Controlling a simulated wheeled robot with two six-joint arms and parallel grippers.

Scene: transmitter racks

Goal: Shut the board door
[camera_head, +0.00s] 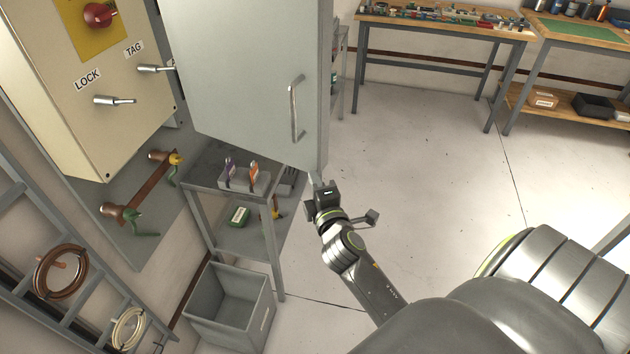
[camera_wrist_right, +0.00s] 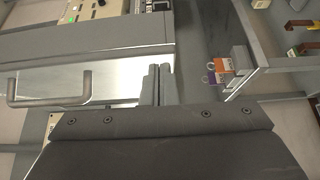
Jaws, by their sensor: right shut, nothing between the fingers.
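The board door (camera_head: 247,75) is a grey panel standing open in the head view, with a vertical bar handle (camera_head: 296,108) near its right edge. In the right wrist view the door (camera_wrist_right: 120,40) crosses the left half, and its handle (camera_wrist_right: 50,90) is at the left. My right gripper (camera_head: 317,180) is at the door's lower right corner, shut and empty. In the right wrist view its fingers (camera_wrist_right: 158,86) are together close to the door's edge; I cannot tell whether they touch it. My left gripper is not in view.
A grey stand (camera_head: 197,183) with tagged padlocks is beneath the door, with a grey bin (camera_head: 230,305) below. A beige cabinet (camera_head: 75,100) with LOCK and TAG pegs is at the left. Workbenches (camera_head: 440,28) line the back. The floor (camera_head: 430,150) right of the door is clear.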

